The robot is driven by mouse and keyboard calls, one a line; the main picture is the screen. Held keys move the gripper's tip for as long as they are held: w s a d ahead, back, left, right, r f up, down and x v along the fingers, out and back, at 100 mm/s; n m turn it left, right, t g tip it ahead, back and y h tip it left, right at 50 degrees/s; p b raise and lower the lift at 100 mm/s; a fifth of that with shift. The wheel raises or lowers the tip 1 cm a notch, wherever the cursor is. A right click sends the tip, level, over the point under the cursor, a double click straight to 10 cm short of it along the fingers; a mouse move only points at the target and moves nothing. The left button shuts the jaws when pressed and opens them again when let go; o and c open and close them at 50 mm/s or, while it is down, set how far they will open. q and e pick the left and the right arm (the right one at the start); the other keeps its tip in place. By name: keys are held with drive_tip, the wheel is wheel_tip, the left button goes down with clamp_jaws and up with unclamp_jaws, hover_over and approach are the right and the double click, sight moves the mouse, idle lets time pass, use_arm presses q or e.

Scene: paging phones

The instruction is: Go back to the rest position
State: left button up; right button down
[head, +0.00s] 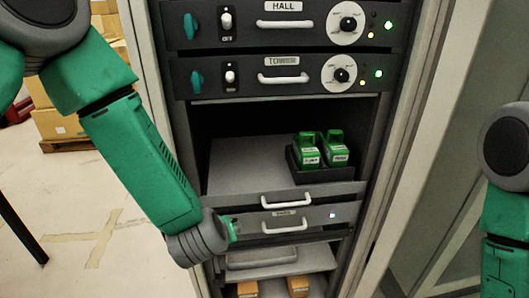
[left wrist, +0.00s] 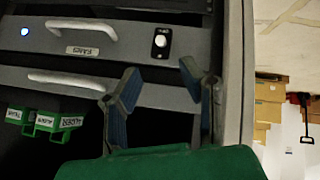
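My left arm reaches in from the left in the head view, and its wrist (head: 200,238) is in front of the lower left of the rack (head: 375,150). In the left wrist view my left gripper (left wrist: 159,68) has its two fingers apart. Nothing is held between them, and a dark grey panel edge is behind. My right arm (head: 506,200) shows at the right edge of the head view, and its gripper is out of frame. Two green phone units (head: 322,152) stand in a black tray on the rack's middle shelf.
Panels labelled HALL (head: 285,25) and TOWER (head: 285,77) have handles and dials. A lower drawer handle (head: 285,224) is right of my left wrist. Several green units (left wrist: 45,124) show in the left wrist view. Cartons (head: 58,124) stand behind at left.

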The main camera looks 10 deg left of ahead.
use_arm(q)
drive_tip(key=s+a+f+m+g, duration=0.2)
drive_tip(key=s+a+f, duration=0.2)
drive_tip(key=s, duration=0.5)
drive_tip(key=s+a+f+m+g+b, duration=0.1)
drive_tip(key=s+a+f+m+g, duration=0.1)
drive_tip(key=s+f, duration=0.5)
drive_tip(key=s+a+f+m+g, duration=0.2)
drive_tip(key=s+a+f, duration=0.4)
drive_tip(key=s, duration=0.6)
drive_tip(key=shift+s+f+g+h+b, duration=0.15)
drive_tip(key=shift+s+g+h+b, duration=0.2)
drive_tip(key=shift+g, duration=0.55)
